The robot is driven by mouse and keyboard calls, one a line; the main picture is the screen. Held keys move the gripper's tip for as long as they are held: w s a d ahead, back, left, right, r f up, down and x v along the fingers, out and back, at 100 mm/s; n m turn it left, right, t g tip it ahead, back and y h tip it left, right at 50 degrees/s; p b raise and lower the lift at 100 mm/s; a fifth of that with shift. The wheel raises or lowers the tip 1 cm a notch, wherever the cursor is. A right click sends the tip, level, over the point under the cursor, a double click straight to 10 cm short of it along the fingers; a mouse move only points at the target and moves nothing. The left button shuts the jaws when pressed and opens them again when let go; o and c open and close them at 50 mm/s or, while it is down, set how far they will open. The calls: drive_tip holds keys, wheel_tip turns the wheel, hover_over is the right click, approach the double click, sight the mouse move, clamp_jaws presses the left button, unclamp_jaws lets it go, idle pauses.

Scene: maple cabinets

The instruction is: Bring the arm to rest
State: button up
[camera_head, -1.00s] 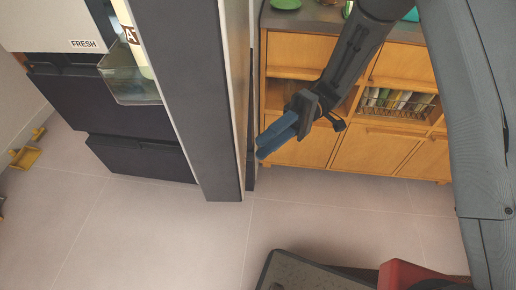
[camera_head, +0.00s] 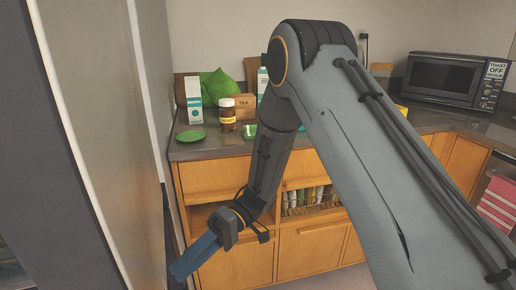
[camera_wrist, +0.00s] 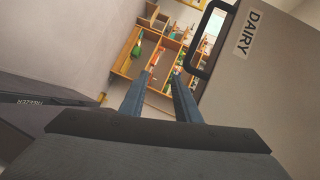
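My gripper (camera_head: 184,268) hangs at the end of my bent grey arm in the head view, pointing down and left in front of the maple cabinets. In the wrist view my gripper (camera_wrist: 163,76) shows two blue fingers with a gap between them. It is open, with nothing between the fingers. It appears clear of the cabinets. My arm covers part of the counter and cabinet fronts.
A tall grey fridge panel (camera_head: 95,110) stands close on the left; a DAIRY-labelled door (camera_wrist: 270,85) is at right in the wrist view. The counter (camera_head: 208,150) holds a jar (camera_head: 227,114), a tea box (camera_head: 244,106) and a microwave (camera_head: 442,80).

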drive_tip(key=w+d+r+m+t+y+p, duration=0.1)
drive_tip(key=w+r+m+t, duration=0.1)
drive_tip(key=w+t, duration=0.5)
drive_tip(key=w+d+r+m+t+y+p, duration=0.1)
drive_tip(key=w+r+t, duration=0.1)
drive_tip(key=w+t, duration=0.6)
drive_tip(key=w+d+r+m+t+h+p, duration=0.1)
drive_tip(key=w+d+r+m+t+h, duration=0.2)
drive_tip(key=d, duration=0.4)
drive_tip(key=w+d+m+t+h, duration=0.1)
drive_tip(key=w+d+h, duration=0.2)
drive_tip(key=w+d, duration=0.35)
drive_tip(key=s+d+r+m+g+h+p, duration=0.1)
drive_tip(key=s+d+m+h, duration=0.2)
drive_tip(key=d, duration=0.5)
drive_tip(key=s+d+r+h+p, duration=0.1)
drive_tip(key=s+d+h, duration=0.2)
drive_tip(key=s+d, duration=0.35)
drive_tip(key=s+d+m+g, duration=0.1)
drive_tip(key=s+d+g, duration=0.2)
drive_tip(key=s, duration=0.6)
drive_tip(key=s+d+m+g+p, duration=0.1)
drive_tip(key=s+d+g, duration=0.2)
drive_tip(key=s, duration=0.7)
drive_tip(key=shift+r, duration=0.45)
